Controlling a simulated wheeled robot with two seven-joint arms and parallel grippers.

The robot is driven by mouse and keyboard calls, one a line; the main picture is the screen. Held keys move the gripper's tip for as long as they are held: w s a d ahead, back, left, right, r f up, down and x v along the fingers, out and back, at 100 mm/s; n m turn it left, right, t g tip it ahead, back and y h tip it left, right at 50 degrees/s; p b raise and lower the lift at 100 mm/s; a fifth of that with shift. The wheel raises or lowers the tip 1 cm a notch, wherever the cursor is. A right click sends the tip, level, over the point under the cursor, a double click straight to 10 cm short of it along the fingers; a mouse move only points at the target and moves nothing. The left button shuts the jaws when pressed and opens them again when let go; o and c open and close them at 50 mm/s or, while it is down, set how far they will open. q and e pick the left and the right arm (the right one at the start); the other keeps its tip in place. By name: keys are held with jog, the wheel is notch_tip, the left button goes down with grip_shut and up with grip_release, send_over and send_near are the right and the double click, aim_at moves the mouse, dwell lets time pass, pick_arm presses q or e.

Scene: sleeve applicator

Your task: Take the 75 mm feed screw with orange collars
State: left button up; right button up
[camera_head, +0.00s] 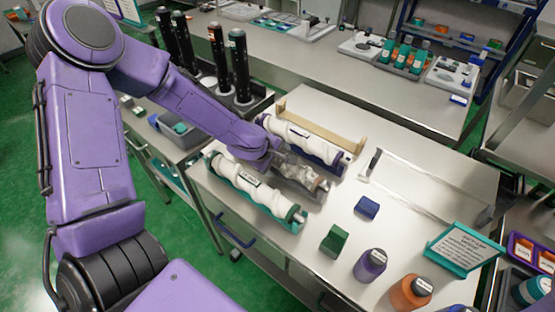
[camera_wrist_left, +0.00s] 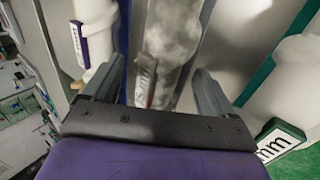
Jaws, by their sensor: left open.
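Screw-shaped rollers lie side by side on the white table (camera_head: 400,245). The front white one (camera_head: 240,185) has green collars; the back white one (camera_head: 305,140) has dark blue collars. Between them lies a greyish, blurred screw (camera_head: 297,170) in a grey cradle; I cannot make out orange collars on it. My left gripper (camera_head: 279,163) is over this middle screw. In the left wrist view, the open gripper (camera_wrist_left: 155,85) has a finger on each side of the grey screw (camera_wrist_left: 165,50), which bears a reddish label. I cannot tell whether the fingers touch it. My right gripper is not in view.
A beige cradle (camera_head: 325,126) stands behind the rollers. A clear frame (camera_head: 430,205) lies to the right. Blue (camera_head: 367,207) and green (camera_head: 334,240) blocks, purple (camera_head: 370,265) and orange (camera_head: 410,291) jars and a teal sign (camera_head: 463,248) stand in front. Tall black cylinders (camera_head: 240,65) stand behind my arm.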

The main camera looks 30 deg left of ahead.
pick_arm(q)
jog(key=shift+x, duration=0.85)
jog(key=shift+s, duration=0.1)
jog(key=c, duration=1.5)
jog(key=shift+r, duration=0.1)
grip_shut()
jog(key=shift+r, duration=0.1)
